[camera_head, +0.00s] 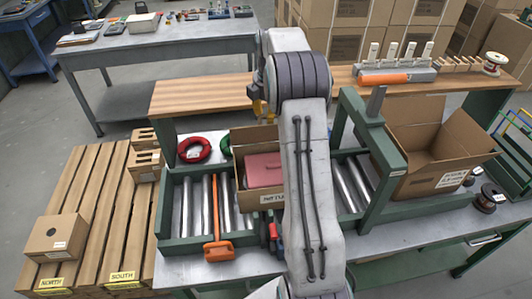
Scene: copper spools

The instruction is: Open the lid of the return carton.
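An open carton (473,182) stands at the right of the work table, flaps spread and a white label on its front. A second carton (240,178) stands at the middle on the roller track, with a flap up at the back and a pink block (263,170) inside. Its front label is too small to read surely, and my arm covers its right side. I cannot tell which of the two is the return carton. My arm crosses the middle of the view; I cannot make out my gripper's fingers.
A green frame (383,145) stands over the rollers between the cartons. A wooden shelf (205,96) runs behind. A pallet (85,200) with small boxes is at left. Dark spools (485,201) sit at right.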

